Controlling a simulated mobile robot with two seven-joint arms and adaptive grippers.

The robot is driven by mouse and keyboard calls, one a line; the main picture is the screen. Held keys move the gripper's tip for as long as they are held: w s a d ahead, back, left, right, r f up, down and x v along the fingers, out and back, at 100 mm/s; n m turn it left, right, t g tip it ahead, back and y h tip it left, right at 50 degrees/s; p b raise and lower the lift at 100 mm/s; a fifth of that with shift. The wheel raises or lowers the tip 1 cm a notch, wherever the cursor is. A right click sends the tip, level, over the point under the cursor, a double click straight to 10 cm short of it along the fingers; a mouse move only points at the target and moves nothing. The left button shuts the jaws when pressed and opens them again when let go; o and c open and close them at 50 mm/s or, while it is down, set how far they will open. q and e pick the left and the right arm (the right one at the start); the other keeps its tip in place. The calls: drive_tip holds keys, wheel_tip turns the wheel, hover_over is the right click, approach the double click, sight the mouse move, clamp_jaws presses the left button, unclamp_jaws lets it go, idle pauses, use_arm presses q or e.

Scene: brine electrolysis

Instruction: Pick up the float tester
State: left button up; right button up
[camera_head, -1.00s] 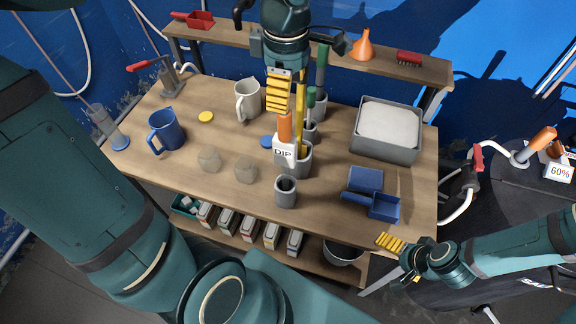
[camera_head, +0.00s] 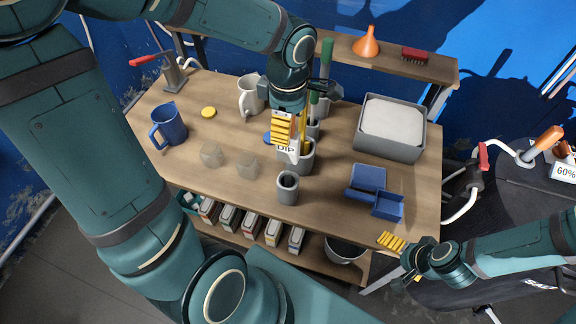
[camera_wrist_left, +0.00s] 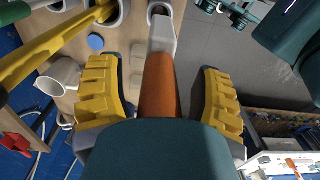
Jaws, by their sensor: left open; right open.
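In the left wrist view the orange handle (camera_wrist_left: 159,85) lies between the open fingers, with gaps on both sides. My right gripper (camera_head: 391,241) is open and empty off the bench's front right corner.
Yellow and green handled tools stand close behind the left gripper. A grey cup (camera_head: 288,188) stands in front, a white jug (camera_head: 250,97) to the left. A grey bin (camera_head: 389,146) and blue trays (camera_head: 367,178) are to the right. A shelf (camera_head: 335,53) runs along the back.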

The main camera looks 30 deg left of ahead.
use_arm(q)
clamp_jaws()
